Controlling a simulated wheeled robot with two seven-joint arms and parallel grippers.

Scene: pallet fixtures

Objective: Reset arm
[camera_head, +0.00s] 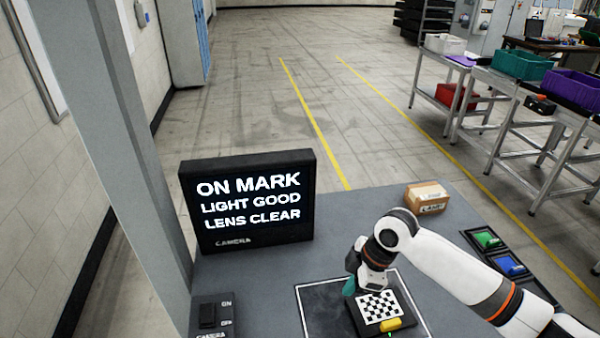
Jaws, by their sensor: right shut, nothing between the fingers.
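My right arm comes in from the right, white with dark and orange bands. Its gripper (357,287) points down over the worktable (250,275), at the left edge of a black block with a checkerboard top (380,307). The gripper is shut and empty; its tips are small and partly hidden by the wrist. A teal patch shows at the tips. I cannot tell if they touch the block. A yellow piece (391,325) sits at the block's front edge. My left gripper is not in view.
A black screen (249,237) reads "ON MARK, LIGHT GOOD, LENS CLEAR". A switch box (210,317) stands front left. A cardboard box (427,198) is at the back. Green (487,240) and blue (511,265) pieces sit in dark trays at right. A grey post (110,130) rises at left.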

